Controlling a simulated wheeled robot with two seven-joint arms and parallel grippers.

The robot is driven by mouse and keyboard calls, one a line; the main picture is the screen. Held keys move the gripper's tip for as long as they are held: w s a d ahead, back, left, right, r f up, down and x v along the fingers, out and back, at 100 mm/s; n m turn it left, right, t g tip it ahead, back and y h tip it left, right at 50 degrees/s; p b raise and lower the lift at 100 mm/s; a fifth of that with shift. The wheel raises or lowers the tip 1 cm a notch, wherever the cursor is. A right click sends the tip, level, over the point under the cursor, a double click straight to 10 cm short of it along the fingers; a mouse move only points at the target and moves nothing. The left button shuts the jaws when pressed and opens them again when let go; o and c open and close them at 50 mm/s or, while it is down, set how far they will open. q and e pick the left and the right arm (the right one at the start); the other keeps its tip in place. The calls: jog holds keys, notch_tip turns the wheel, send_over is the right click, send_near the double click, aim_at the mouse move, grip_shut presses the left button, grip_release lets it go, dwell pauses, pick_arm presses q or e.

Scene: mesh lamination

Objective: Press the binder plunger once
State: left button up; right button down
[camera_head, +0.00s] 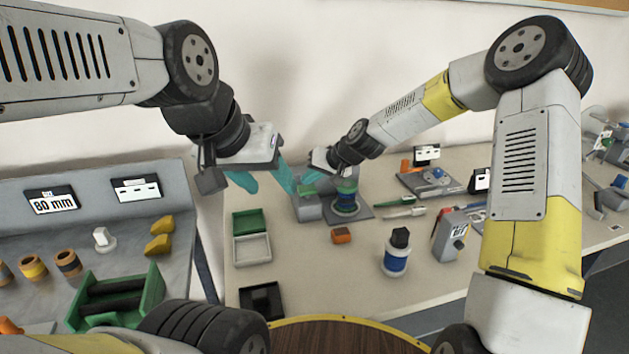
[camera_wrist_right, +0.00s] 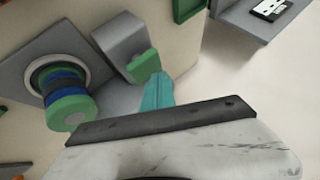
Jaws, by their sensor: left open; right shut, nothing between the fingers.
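A grey housing (camera_head: 308,208) with a green block-shaped part stands on the bench at centre. It also shows in the right wrist view (camera_wrist_right: 118,38), with the green part (camera_wrist_right: 143,66) sticking out of its face. Beside it, a stack of green and blue rings (camera_head: 345,203) sits on a grey plate; it shows at left in the wrist view (camera_wrist_right: 68,98). No label marks the binder plunger. My right gripper (camera_wrist_right: 157,80) is shut and empty, its teal fingertips close beside the green part; contact cannot be told. My left gripper (camera_head: 262,184) is open and empty, left of the housing.
A blue and white bottle with a black top (camera_head: 397,252) stands front right of the housing. An orange block (camera_head: 341,236), a green and white tray (camera_head: 251,238) and a black tray (camera_head: 261,300) lie nearby. A grey labelled box (camera_head: 450,236) stands right. Bare bench lies between them.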

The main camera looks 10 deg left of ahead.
aim_at(310, 189)
jog(key=shift+r, duration=0.15)
jog(key=shift+r, duration=2.45)
jog(key=shift+d, duration=0.1)
